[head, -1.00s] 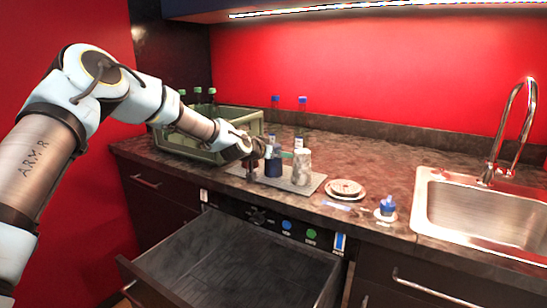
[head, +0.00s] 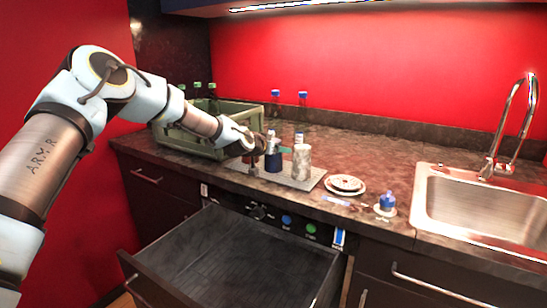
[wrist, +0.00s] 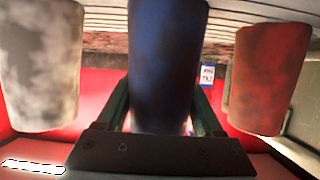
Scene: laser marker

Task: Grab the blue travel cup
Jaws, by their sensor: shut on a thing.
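The blue travel cup (head: 273,162) stands on a light tray (head: 240,167) on the counter. It is upright in the head view. My gripper (wrist: 160,108) is shut on the blue cup, which fills the space between its two green fingers in the wrist view (wrist: 166,55). In the head view my gripper (head: 272,149) is at the cup's upper part, and the wrist partly covers it. Whether the cup's base touches the tray is hard to tell.
A mottled white cup (head: 301,162) stands close to the right. A red cup (wrist: 267,75) is on the other side. A green crate (head: 190,140) with bottles is behind my wrist. An open drawer (head: 230,265) juts out below.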

